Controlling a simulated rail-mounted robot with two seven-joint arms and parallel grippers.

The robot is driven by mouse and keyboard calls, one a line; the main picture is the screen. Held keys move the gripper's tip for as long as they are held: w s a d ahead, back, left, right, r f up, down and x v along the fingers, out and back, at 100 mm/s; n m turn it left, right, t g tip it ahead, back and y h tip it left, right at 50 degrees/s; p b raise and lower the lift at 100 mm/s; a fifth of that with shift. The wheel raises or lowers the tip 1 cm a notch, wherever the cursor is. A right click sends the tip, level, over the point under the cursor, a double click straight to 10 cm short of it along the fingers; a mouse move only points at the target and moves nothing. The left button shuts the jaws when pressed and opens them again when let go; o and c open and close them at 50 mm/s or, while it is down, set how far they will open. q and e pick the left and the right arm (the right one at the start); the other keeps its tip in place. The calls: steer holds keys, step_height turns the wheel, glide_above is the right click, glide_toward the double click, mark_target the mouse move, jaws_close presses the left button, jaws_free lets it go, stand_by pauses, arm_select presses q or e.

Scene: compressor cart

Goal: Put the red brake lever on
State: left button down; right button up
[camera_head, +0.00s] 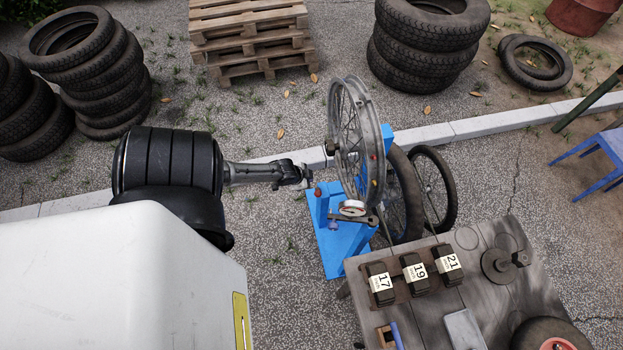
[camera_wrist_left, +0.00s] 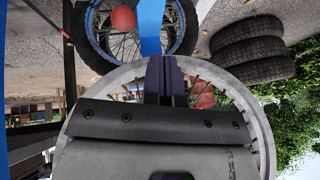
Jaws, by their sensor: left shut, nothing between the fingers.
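My left gripper (camera_head: 300,175) reaches in from the left and hangs just left of a spoked wheel rim (camera_head: 338,92) on a blue stand (camera_head: 333,255). In the left wrist view its dark fingers (camera_wrist_left: 165,80) are together with nothing between them. A red knob (camera_head: 318,192) stands on the stand just below and right of the gripper. A round red ball (camera_wrist_left: 123,18) shows beyond the fingertips in the left wrist view, apart from them. Another red piece (camera_wrist_left: 203,95) shows behind the fingers, partly hidden. I cannot tell which red part is the brake lever. My right gripper is out of view.
A round dial (camera_head: 352,208) sits at the front of the stand. Black wheels (camera_head: 437,190) stand to its right. A workbench (camera_head: 490,240) with blocks marked 17 (camera_head: 381,283), 19 (camera_head: 415,271) and 21 (camera_head: 447,262) is at front right. Stacked tyres (camera_head: 428,35) and pallets (camera_head: 250,30) are behind.

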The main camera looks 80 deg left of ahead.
arm_select(q)
steer(key=s+d+r+p, duration=0.2)
steer(key=s+d+r, duration=0.1)
steer(key=d+r, duration=0.1)
steer(key=shift+s+d+r, duration=0.15)
steer(key=shift+s+r, duration=0.05)
steer(key=shift+r, duration=0.2)
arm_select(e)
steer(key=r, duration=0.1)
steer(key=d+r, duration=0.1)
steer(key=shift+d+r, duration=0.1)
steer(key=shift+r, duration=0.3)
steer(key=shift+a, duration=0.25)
